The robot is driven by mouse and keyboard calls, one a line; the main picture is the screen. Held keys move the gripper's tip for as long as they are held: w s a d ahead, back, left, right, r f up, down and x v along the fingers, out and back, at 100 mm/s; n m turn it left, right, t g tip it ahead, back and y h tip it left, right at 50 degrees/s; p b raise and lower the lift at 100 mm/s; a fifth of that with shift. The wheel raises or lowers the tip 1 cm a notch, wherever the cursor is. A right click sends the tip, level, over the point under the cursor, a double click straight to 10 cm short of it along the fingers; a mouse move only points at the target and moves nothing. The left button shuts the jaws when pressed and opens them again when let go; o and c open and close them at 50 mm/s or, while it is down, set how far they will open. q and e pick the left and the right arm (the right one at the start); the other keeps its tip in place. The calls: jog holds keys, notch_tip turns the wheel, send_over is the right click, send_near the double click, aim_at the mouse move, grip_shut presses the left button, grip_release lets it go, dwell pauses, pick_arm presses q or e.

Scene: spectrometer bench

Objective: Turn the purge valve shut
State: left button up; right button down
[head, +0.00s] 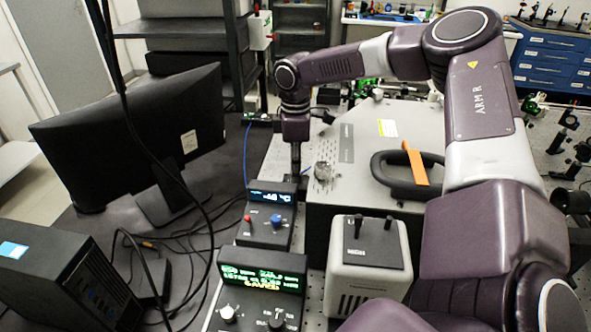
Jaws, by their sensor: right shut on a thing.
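My right gripper (296,164) points straight down beside the left wall of the large grey spectrometer housing (345,205), behind a small controller box. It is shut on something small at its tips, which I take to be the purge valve. The gripper and the controller box hide nearly all of it, so I cannot tell which way its handle lies. A thin blue hose (247,150) runs down to the left of the gripper. My left gripper is not in view.
The small controller (265,229) with red and blue knobs stands just in front of the gripper. A white box (366,277) and a monitor (130,125) stand nearby.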

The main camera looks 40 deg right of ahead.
jog(key=shift+w+n, duration=0.1)
jog(key=shift+n, duration=1)
jog(key=shift+r, duration=0.1)
jog(key=c, duration=1.9)
grip_release()
notch_tip(320, 180, up, 12)
